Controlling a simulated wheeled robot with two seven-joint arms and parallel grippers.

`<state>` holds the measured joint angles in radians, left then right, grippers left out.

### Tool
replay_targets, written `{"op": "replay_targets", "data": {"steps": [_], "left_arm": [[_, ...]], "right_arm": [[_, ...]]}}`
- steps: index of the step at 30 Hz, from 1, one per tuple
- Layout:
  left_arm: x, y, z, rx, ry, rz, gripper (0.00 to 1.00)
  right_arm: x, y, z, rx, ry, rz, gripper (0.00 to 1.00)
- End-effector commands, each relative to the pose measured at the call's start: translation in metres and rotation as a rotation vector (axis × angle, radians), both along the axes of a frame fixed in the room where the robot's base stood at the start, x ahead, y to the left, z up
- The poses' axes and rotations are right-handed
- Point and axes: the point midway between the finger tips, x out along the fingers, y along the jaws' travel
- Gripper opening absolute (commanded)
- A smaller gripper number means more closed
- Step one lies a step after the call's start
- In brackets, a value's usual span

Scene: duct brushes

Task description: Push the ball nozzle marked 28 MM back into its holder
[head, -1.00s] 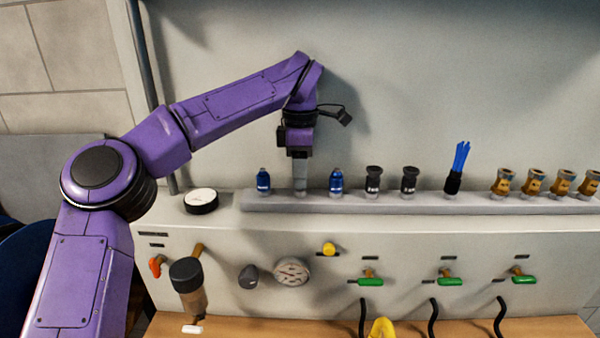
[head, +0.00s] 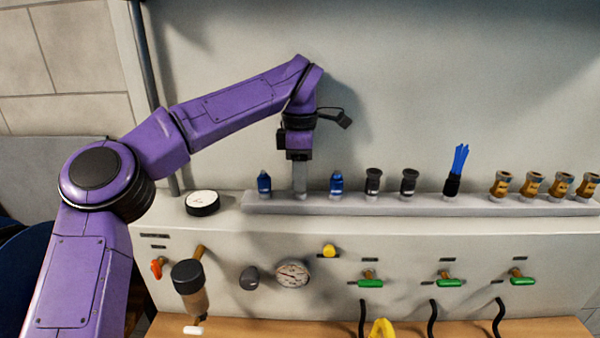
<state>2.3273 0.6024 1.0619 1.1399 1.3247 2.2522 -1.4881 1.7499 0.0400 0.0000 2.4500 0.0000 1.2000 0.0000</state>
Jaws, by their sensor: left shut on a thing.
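My left gripper (head: 300,190) points straight down over the pale holder rail (head: 420,208), in the gap between two blue nozzles. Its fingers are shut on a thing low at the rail. The fingers hide most of that thing, so its shape and marking cannot be read. A blue nozzle (head: 264,184) stands upright in the rail just left of the fingers, and another blue nozzle (head: 336,184) stands just right of them. Two dark nozzles, one here (head: 373,181) and one here (head: 409,182), stand further right. No 28 MM mark is legible. My right gripper is out of view.
A blue-bristled brush (head: 457,170) and several brass-coloured fittings (head: 499,185) stand along the rail to the right. A round gauge (head: 202,203) lies on the ledge at left. Valves with green handles (head: 370,282) and a dial (head: 292,274) line the front panel below.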

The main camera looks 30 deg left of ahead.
Motion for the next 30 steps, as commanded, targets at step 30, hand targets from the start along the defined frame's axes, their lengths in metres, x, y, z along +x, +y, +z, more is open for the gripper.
{"op": "replay_targets", "data": {"steps": [30], "left_arm": [[0.0009,-0.0003,-0.0005,0.000,0.000,0.000,0.00]], "right_arm": [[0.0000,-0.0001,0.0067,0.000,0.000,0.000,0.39]]}}
